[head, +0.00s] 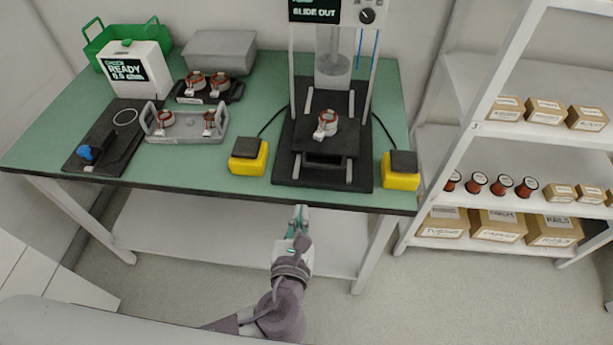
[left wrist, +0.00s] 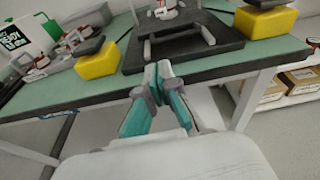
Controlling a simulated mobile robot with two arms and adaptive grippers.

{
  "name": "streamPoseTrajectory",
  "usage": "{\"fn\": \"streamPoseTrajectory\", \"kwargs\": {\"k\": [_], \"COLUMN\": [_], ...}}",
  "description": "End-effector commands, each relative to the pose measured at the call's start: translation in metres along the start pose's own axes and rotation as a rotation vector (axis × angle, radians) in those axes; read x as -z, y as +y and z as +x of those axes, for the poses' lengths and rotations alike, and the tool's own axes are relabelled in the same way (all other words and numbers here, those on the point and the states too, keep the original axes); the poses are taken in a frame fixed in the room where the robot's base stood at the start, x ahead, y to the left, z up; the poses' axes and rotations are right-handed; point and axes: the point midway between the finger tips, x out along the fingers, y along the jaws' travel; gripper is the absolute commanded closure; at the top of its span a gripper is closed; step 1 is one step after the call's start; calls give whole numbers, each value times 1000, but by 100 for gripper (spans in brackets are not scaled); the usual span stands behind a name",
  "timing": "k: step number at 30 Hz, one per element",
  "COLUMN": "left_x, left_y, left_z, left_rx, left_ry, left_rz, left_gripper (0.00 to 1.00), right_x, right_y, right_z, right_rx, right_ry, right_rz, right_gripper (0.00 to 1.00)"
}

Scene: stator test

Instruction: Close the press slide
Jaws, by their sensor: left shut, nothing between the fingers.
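The press (head: 333,65) stands at the back of the green table, and the display at its top reads "SLIDE OUT". Its slide (head: 327,142) is pulled out toward the front, with a stator (head: 326,124) sitting on it. The slide's front handle (left wrist: 180,42) shows in the left wrist view. My left gripper (head: 299,212) is in front of the table's front edge, below and apart from the slide. In the left wrist view its fingers (left wrist: 158,70) are together with nothing between them. My right gripper is not in view.
Yellow buttons with dark tops stand on both sides of the press, left (head: 248,158) and right (head: 401,172). A grey tray (head: 187,128) with stators and a tester (head: 134,68) reading "READY" are at the left. A shelf (head: 500,132) stands at the right.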

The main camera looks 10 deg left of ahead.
Motion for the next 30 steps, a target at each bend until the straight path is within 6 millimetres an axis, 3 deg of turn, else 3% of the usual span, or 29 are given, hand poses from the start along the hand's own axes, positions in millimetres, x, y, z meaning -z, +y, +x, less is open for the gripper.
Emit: {"fn": "streamPoseTrajectory", "kwargs": {"k": [5,21,30], "left_x": [0,-1,1], "left_y": [1,4,4], "left_z": [7,112,137], "left_rx": [-20,-19,-18], "left_ry": [4,4,6], "left_rz": [43,40,39], "left_gripper": [100,100,100], "right_x": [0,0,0], "right_y": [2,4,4], "right_z": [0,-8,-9], "right_rx": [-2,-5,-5], "right_ry": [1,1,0], "right_rz": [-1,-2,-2], "right_gripper": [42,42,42]}}
